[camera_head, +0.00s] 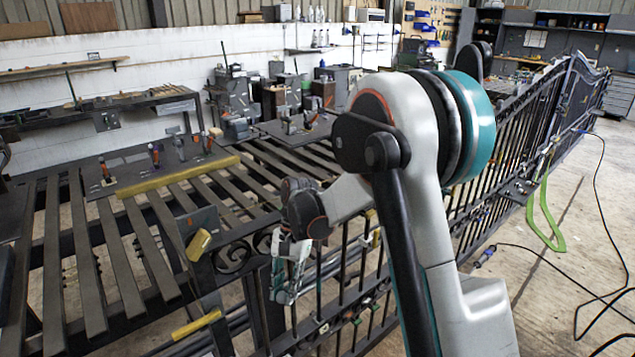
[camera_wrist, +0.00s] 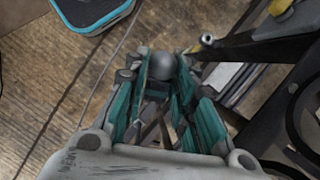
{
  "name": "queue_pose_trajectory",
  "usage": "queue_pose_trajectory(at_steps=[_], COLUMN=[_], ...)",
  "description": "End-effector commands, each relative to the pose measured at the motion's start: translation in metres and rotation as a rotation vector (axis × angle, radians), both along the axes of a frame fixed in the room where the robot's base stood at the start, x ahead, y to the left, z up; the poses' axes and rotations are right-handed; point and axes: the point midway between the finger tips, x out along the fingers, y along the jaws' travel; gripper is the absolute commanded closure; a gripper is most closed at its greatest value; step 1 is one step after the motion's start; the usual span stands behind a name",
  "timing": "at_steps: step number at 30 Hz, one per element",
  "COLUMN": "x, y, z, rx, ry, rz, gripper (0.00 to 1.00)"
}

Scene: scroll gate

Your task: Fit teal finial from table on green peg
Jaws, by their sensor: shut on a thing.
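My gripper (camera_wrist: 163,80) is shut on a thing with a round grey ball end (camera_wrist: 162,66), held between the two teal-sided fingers. This is probably the finial, but I cannot make out a teal mark on it, as the fingers hide most of it. In the head view my gripper (camera_head: 290,262) hangs beside the dark gate, near its scrolls, and what it holds is too small to tell. I cannot pick out the green peg for certain in either view.
The dark metal gate (camera_head: 345,262) has upright bars and small coloured parts on its lower rail. A slatted table (camera_head: 105,240) stands at left, with a yellow bar (camera_head: 180,177) on it. Yellow-ended bars (camera_head: 199,244) jut near my gripper. Cables (camera_head: 560,262) lie on the floor at right.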

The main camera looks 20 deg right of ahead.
Motion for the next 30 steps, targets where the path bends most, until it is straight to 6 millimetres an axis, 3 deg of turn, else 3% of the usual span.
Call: queue_pose_trajectory(at_steps=[9,15,24,30], x=[0.02,0.03,0.037,0.036], y=[0.005,-0.002,-0.034,-0.066], z=[0.073,0.129,0.2,0.239], rx=[0.332,0.649,1.02,1.196], ry=[0.154,0.115,-0.081,-0.227], rz=[-0.721,-1.209,-1.633,-1.777], gripper=[1.0,1.0,1.0,1.0])
